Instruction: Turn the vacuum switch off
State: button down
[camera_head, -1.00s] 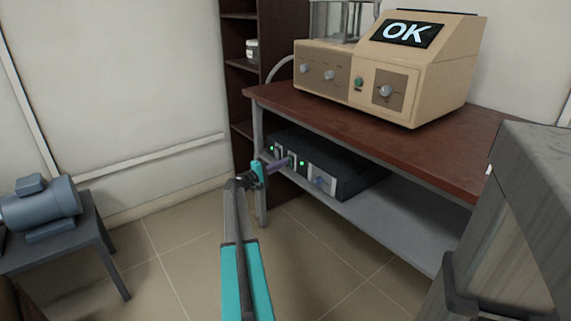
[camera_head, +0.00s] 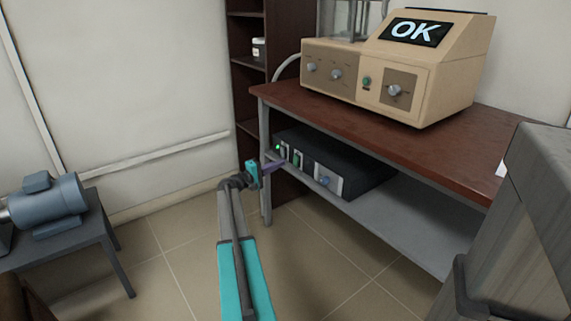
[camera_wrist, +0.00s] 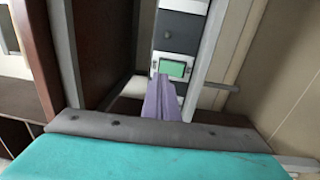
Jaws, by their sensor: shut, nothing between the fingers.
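A black control box (camera_head: 340,168) sits on the lower shelf of the bench, with switches and a blue-grey knob (camera_head: 324,181) on its front. A small green light (camera_head: 278,147) glows at the left of its front. A green switch (camera_head: 296,158) is right of that light and appears unlit; which switch is the vacuum one cannot be read. In the wrist view a green rectangular switch (camera_wrist: 173,69) in a pale frame is just beyond my fingertips. My gripper (camera_head: 280,163), with purple fingers, is shut and empty, close in front of the panel. Contact cannot be told.
A beige device (camera_head: 405,75) showing "OK" stands on the brown bench top (camera_head: 440,140). A bench leg (camera_head: 265,190) is close beside my gripper. A blue motor-like pump (camera_head: 48,205) is on a small table at left. The floor between is clear.

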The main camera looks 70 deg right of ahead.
jog(key=r+p+v, duration=0.1)
jog(key=v, duration=0.7)
jog(key=shift+r, duration=0.35)
jog(key=shift+w, duration=0.1)
